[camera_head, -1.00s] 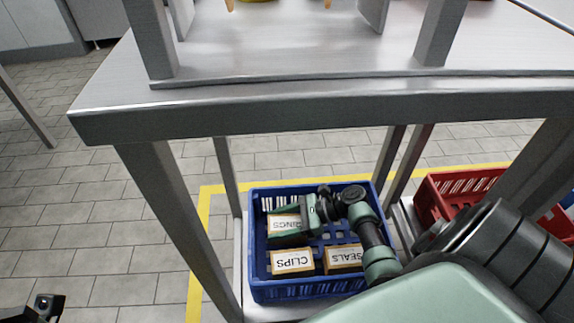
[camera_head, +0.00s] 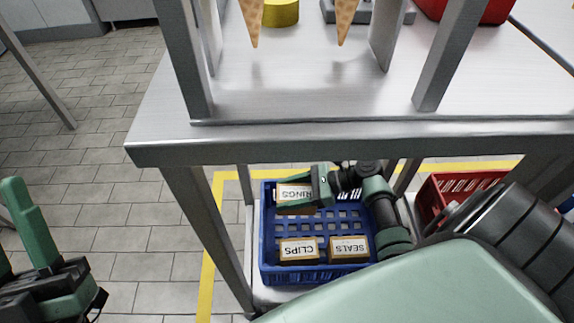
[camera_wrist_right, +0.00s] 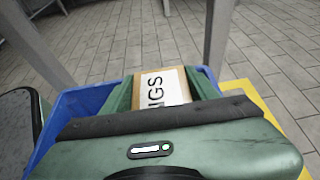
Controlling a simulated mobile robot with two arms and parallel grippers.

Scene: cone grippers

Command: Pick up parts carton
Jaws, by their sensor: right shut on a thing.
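The parts carton marked RINGS (camera_head: 292,192) is a small brown box with a white label. My right gripper (camera_head: 297,200) is shut on it, with one green finger along each side. The carton is at the far left part of the blue crate (camera_head: 266,250) and looks raised off the crate's floor. In the right wrist view the carton (camera_wrist_right: 165,88) sits between the fingers, its label partly hidden by the gripper's body. My left gripper (camera_head: 30,225) is partly in view at the left edge, away from the crate; its jaws cannot be made out.
Cartons marked CLIPS (camera_head: 299,249) and SEALS (camera_head: 348,248) stand in the crate's near part. A steel table (camera_head: 330,140) overhangs the crate, with legs close by. A red crate (camera_head: 437,192) stands to the right. Open floor lies left.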

